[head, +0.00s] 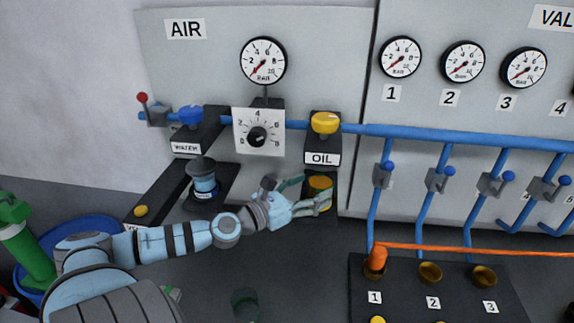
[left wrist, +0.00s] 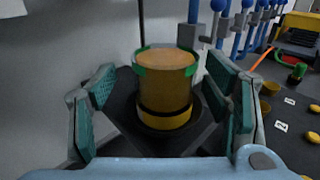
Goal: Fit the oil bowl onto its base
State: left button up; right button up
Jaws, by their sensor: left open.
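The oil bowl (head: 320,184) is an amber-yellow cylinder with green at its rim. It stands upright below the block labelled OIL (head: 322,157) with a yellow knob (head: 325,123). In the left wrist view the bowl (left wrist: 165,92) shows an orange top, green rim patches and a dark band low down, with a dark round surface (left wrist: 122,100) around its foot. My left gripper (head: 308,191) is open, its teal-padded fingers on either side of the bowl, with gaps visible in the wrist view. Whether the bowl is seated on its base I cannot tell. My right gripper is not in view.
The water unit (head: 203,180) stands left of the oil bowl. A dark green translucent cup (head: 245,305) stands at the bottom. A black block (head: 400,290) with brass sockets and an orange plug (head: 376,258) is at lower right. Blue pipes (head: 450,137) run along the panel.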

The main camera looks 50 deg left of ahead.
pick_arm(q)
jog(key=s+p, duration=0.2)
jog(key=s+r+p, duration=0.1)
jog(key=s+p, duration=0.1)
jog(key=s, duration=0.1)
jog(key=shift+s+a, duration=0.2)
jog(key=s+p, duration=0.3)
jog(key=s, duration=0.3)
jog(key=shift+a+f, duration=0.35)
jog(key=shift+a, duration=0.05)
